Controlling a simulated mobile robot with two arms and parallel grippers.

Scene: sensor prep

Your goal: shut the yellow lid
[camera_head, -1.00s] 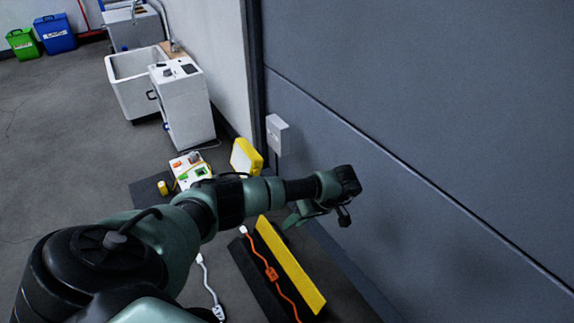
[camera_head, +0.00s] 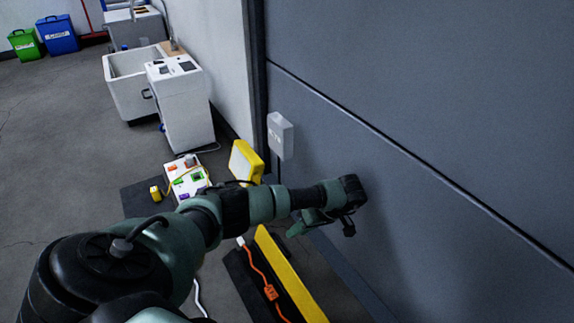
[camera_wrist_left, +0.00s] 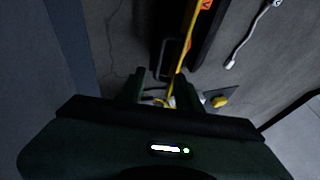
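The yellow lid (camera_head: 289,277) is a long bar standing raised along the wall side of a black floor channel (camera_head: 258,291). An orange cable (camera_head: 262,272) lies along the channel. My left gripper (camera_head: 303,228) is near the lid's far end, on its wall side; the arm hides part of that area. In the left wrist view, its two dark fingers (camera_wrist_left: 159,88) stand apart. A thin yellow edge, seemingly the lid (camera_wrist_left: 187,45), runs toward the right finger. I cannot tell whether they touch. My right gripper is not in view.
The grey wall panel (camera_head: 420,150) is close to my left wrist. A grey box (camera_head: 280,136) is on the wall. A yellow panel (camera_head: 245,161) and a white board (camera_head: 187,176) stand beyond the arm. Open floor (camera_head: 70,170) lies left.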

